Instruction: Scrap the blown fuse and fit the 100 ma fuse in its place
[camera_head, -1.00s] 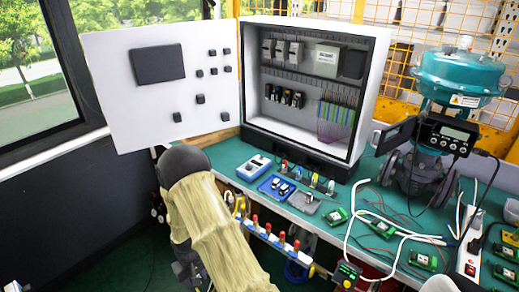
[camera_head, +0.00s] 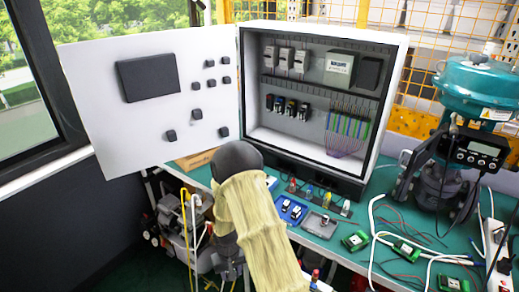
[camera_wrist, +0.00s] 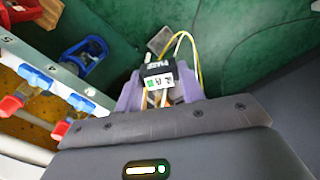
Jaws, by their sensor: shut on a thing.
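My gripper (camera_wrist: 158,98) shows in the wrist view with its purple fingers shut on a small black fuse module (camera_wrist: 158,70). The module has a white label with a green mark; I cannot read its rating. In the head view my arm hides my gripper and this module. A blue tray (camera_head: 279,214) on the green bench holds small white-and-black modules (camera_head: 291,209). Beside it on the right is a grey tray (camera_head: 309,227) with a small item in it. Several black modules (camera_head: 291,106) sit in a row inside the open cabinet (camera_head: 300,147).
The cabinet door (camera_head: 150,130) stands open to the left. A teal valve actuator (camera_head: 478,85) with a positioner stands at the right. Green circuit boards (camera_head: 355,240) and white cables lie on the bench.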

